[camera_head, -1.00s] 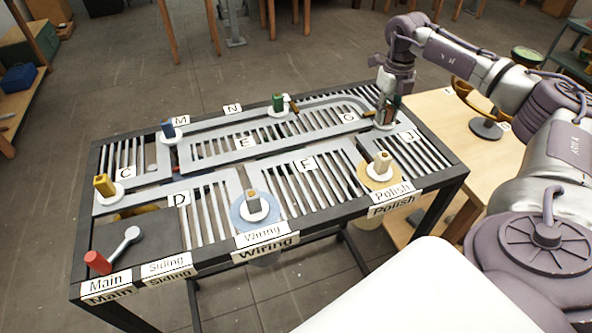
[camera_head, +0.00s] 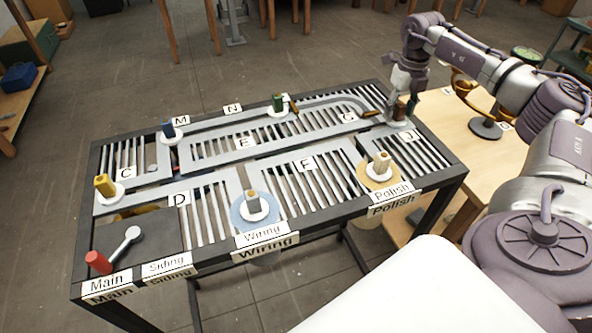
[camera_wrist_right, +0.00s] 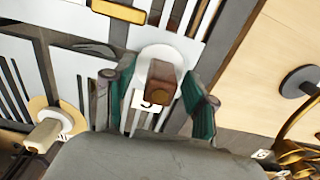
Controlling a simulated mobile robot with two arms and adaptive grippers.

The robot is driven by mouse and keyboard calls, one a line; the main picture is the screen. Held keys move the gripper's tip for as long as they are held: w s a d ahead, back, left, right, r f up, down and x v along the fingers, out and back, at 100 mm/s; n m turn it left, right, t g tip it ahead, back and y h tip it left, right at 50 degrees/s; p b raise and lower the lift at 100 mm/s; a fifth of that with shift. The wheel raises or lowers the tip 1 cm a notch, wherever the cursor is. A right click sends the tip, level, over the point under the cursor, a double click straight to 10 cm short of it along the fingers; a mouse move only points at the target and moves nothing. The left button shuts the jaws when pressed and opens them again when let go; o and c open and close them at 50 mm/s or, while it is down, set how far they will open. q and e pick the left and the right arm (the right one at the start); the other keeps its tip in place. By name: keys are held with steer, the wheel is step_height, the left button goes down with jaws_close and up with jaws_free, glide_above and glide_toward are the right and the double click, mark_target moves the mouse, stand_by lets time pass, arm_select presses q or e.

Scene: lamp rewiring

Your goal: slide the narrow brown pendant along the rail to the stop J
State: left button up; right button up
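The narrow brown pendant (camera_head: 400,109) stands at the right end of the rail, just behind the J label (camera_head: 408,136). In the right wrist view the brown block (camera_wrist_right: 160,84) stands on a white disc (camera_wrist_right: 158,53), with the J label (camera_wrist_right: 145,104) partly hidden beside it. My right gripper (camera_head: 404,102) is over the pendant, its fingers pointing down. In the right wrist view its teal-padded fingers (camera_wrist_right: 160,100) stand on either side of the block, with gaps showing on both sides, so it looks open around it. My left gripper is not in view.
Other pendants stand on the slotted table: green (camera_head: 278,103), blue (camera_head: 168,129), yellow (camera_head: 104,186), and pale ones at Wiring (camera_head: 253,203) and Polish (camera_head: 381,165). A wooden table (camera_head: 450,125) adjoins on the right.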

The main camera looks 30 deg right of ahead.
step_height(320, 180, up, 12)
stand_by(0.6)
